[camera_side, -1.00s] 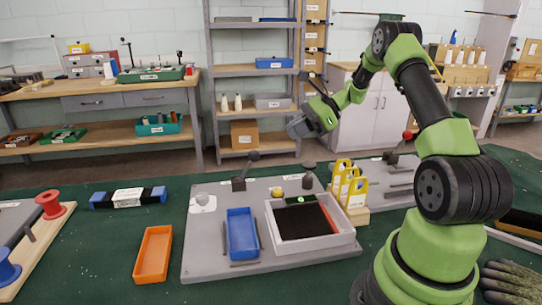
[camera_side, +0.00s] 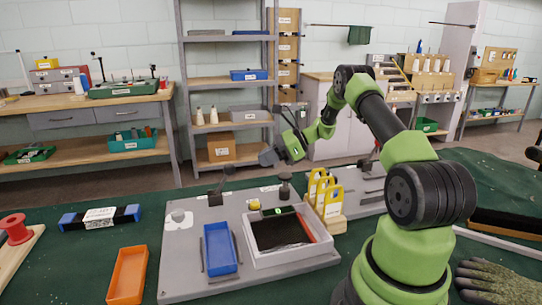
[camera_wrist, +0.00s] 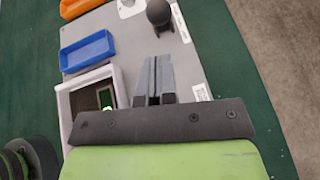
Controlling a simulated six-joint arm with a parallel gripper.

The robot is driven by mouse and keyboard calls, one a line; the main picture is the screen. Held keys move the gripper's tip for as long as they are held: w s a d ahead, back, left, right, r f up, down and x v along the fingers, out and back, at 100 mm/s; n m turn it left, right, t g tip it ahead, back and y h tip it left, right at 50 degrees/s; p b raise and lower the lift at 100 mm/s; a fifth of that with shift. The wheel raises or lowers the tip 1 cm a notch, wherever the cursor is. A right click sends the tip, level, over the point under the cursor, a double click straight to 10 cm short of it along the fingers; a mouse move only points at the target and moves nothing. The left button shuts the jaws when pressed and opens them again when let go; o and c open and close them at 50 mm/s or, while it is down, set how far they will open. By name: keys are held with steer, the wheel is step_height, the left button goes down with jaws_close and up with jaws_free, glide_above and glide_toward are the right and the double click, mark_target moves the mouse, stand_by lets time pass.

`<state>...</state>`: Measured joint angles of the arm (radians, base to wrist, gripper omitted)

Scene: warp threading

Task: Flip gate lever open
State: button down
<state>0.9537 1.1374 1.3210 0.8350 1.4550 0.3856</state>
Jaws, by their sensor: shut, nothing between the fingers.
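A dark lever with a ball knob (camera_side: 229,170) stands at the back edge of the grey board (camera_side: 190,270), leaning right in the side view. It looks like the gate lever. In the wrist view a dark round knob (camera_wrist: 158,12), probably the same lever, shows beyond my fingertips. My gripper (camera_side: 266,158) is above the back of the board, to the right of the lever and apart from it. In the wrist view my gripper (camera_wrist: 152,62) has its fingers together, with nothing between them. The lever's base is partly unclear.
On the board are a blue tray (camera_side: 219,248), a white-walled box (camera_side: 290,258) and a dark post (camera_side: 285,188). Yellow-handled pieces (camera_side: 325,192) stand at its right. An orange tray (camera_side: 127,275) lies to the left. Green cloth is clear in front of the back shelves.

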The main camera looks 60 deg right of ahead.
mark_target(234, 166)
steer(key=x, duration=0.6)
stand_by(0.3)
steer(key=shift+w+a+r+g+h, duration=0.7)
steer(key=shift+r+g+h, duration=0.1)
steer(key=shift+r+g, duration=0.1)
steer(key=w+a+r+g+h, duration=0.1)
steer(key=w+a+g+h, duration=0.2)
steer(key=w+a, duration=0.4)
steer(key=shift+r+n+g+h, duration=0.35)
steer(key=shift+n+g+h, duration=0.05)
steer(key=shift+g, duration=0.2)
steer(key=shift+w+a, duration=0.1)
step_height(234, 166, up, 10)
steer(key=s, duration=0.1)
steer(key=shift+a, duration=0.3)
